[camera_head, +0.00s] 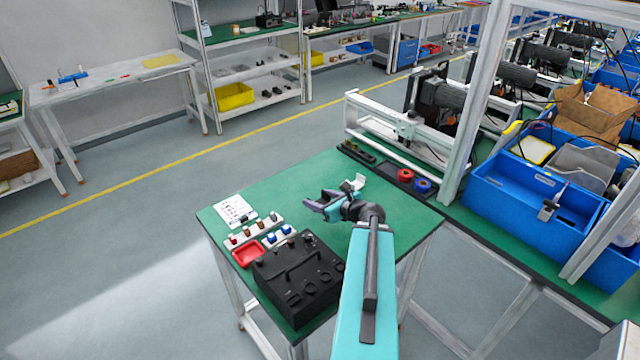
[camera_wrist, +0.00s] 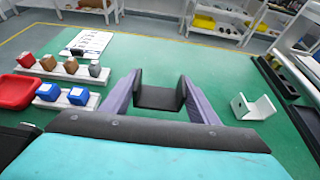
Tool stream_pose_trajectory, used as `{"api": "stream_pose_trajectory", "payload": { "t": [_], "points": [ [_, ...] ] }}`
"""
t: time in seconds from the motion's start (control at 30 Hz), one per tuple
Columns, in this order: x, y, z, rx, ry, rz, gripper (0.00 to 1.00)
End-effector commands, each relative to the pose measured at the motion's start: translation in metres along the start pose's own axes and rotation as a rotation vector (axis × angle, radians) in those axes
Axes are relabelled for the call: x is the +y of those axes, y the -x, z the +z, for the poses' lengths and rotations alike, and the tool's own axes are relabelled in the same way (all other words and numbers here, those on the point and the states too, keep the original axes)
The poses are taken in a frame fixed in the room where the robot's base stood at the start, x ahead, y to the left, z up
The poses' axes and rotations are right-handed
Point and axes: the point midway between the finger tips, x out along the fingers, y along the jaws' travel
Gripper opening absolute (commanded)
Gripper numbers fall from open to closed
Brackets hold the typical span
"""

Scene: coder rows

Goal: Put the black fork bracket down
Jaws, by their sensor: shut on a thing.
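The black fork bracket (camera_wrist: 160,97) shows in the wrist view as a dark U-shaped piece between my two purple-grey fingers. My gripper (camera_head: 323,203) is shut on it, with a finger against each side. In the head view my gripper is over the middle of the green table (camera_head: 390,222), and the bracket is hard to tell apart from the fingers. I cannot tell whether the bracket touches the table top. A white bracket (camera_head: 355,183) stands on the table just beyond my gripper; it is to the right in the wrist view (camera_wrist: 253,107).
A black case (camera_head: 300,282), a red tray (camera_head: 248,254), white racks with small coloured blocks (camera_wrist: 65,72) and a printed sheet (camera_head: 235,211) fill the table's left side. A dark tray with red and blue round parts (camera_head: 404,176) lies at the far right. Green surface around my gripper is clear.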

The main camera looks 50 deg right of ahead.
Motion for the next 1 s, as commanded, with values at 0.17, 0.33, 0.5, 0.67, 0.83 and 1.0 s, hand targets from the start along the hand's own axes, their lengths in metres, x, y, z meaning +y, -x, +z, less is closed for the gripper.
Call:
{"api": "stream_pose_trajectory", "payload": {
  "t": [0.17,0.33,0.5,0.67,0.83,1.0],
  "points": [
    [0.000,0.000,0.000,-0.001,-0.001,0.000,0.29],
    [-0.001,-0.001,-0.001,-0.001,0.000,0.000,0.29],
    [-0.003,-0.005,-0.003,-0.002,0.001,0.001,0.29],
    [-0.006,-0.009,-0.002,-0.002,0.002,0.002,0.29],
    [-0.009,-0.012,-0.001,-0.003,0.001,0.002,0.29],
    [-0.012,-0.016,0.000,-0.003,0.001,0.001,0.29]
  ]
}}
